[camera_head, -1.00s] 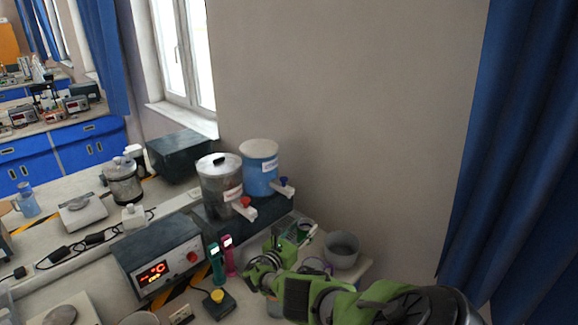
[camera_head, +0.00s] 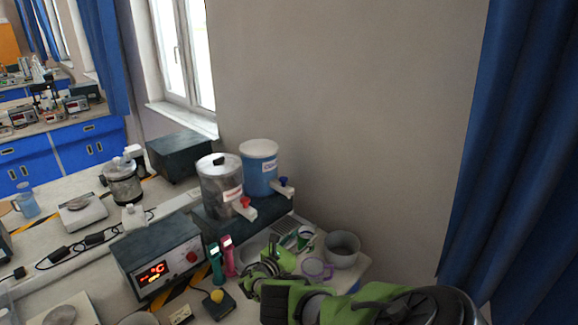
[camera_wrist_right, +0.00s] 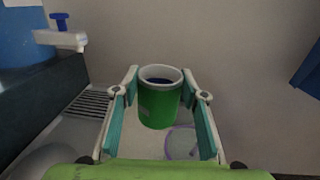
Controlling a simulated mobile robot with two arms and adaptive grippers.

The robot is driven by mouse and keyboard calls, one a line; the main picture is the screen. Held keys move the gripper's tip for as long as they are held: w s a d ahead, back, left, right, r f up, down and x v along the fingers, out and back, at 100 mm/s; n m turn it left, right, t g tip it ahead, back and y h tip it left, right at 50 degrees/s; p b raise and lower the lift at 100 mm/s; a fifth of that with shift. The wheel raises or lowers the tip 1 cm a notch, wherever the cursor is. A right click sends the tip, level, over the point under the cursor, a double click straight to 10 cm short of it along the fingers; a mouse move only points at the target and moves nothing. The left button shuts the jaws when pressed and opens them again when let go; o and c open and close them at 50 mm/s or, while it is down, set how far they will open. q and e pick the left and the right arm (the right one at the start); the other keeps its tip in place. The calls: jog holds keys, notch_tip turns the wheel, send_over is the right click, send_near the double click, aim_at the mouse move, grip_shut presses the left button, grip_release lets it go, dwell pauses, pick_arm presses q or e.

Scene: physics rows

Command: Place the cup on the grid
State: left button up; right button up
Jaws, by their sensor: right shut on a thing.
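A green cup (camera_wrist_right: 160,103) with a white rim and dark inside is upright between the fingers of my right gripper (camera_wrist_right: 160,92) in the right wrist view. The fingers are closed on its sides. In the head view the cup (camera_head: 305,236) shows just beyond my right gripper (camera_head: 280,246), partly hidden. The slotted grid (camera_head: 287,225) lies below the dispenser taps; in the wrist view the grid (camera_wrist_right: 88,102) is left of the cup. I cannot tell how high the cup is above the table. My left gripper is not in view.
A metal dispenser (camera_head: 221,186) and a blue dispenser (camera_head: 259,167) stand behind the grid, their taps reaching over this area. A grey bowl (camera_head: 342,250) and a purple-rimmed cup (camera_head: 317,269) stand to the right.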

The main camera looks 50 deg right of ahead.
jog(key=shift+a, duration=0.1)
jog(key=shift+s+a+f+g, duration=0.15)
jog(key=shift+a+g, duration=0.15)
jog(key=shift+a, duration=0.45)
jog(key=shift+a+m, duration=0.3)
jog(key=shift+a, duration=0.1)
jog(key=shift+a, duration=0.1)
